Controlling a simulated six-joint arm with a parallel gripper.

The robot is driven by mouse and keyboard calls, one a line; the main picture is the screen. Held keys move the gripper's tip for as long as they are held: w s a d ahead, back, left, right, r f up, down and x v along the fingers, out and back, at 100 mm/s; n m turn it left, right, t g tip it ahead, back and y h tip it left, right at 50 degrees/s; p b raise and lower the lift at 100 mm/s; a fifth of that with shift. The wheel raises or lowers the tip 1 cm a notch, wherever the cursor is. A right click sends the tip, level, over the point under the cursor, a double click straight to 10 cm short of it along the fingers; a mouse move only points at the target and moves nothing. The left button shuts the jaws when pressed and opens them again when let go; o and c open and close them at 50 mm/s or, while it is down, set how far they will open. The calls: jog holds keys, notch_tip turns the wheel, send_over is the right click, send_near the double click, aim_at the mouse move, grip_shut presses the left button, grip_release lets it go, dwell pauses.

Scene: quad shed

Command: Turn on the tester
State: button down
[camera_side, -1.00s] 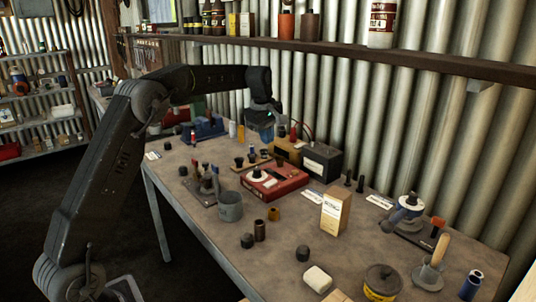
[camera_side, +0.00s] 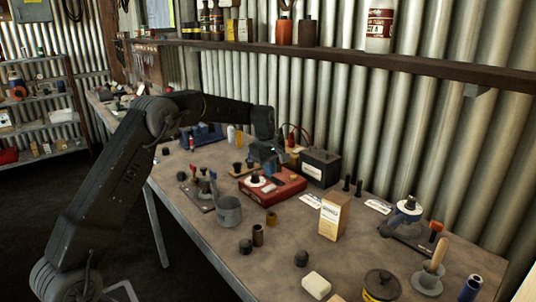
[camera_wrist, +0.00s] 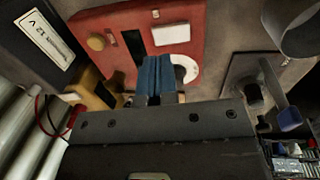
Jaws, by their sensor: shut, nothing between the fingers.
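The tester is a red box (camera_side: 290,187) on the bench, with a white round dial and dark knob (camera_side: 257,180) on its top. In the wrist view the red tester panel (camera_wrist: 108,18) shows an amber round part (camera_wrist: 96,42), a dark slot (camera_wrist: 133,45), a white label (camera_wrist: 171,34) and part of the white dial (camera_wrist: 188,68). My gripper (camera_side: 277,170) is above the tester. Its blue fingers (camera_wrist: 155,75) are together and empty, over the panel beside the dial. The fingers partly hide the dial, and I cannot tell if they touch the panel.
A black battery box (camera_side: 320,168) stands behind the tester, with red and black leads near it. A grey metal cup (camera_side: 229,211) and a cardboard box (camera_side: 334,216) stand in front. A shelf (camera_side: 380,66) runs along the corrugated wall above.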

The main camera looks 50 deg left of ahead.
aim_at(269, 187)
jog(key=shift+w+f, duration=0.15)
jog(key=shift+f, duration=1)
jog(key=shift+w+f, duration=0.15)
jog(key=shift+f, duration=0.95)
jog(key=shift+w+f, duration=0.15)
jog(key=shift+f, duration=0.25)
jog(key=shift+s+r, duration=0.25)
jog(key=shift+s, duration=0.6)
jog(key=shift+r, duration=0.1)
notch_tip(269, 187, up, 14)
jog(key=s, duration=0.2)
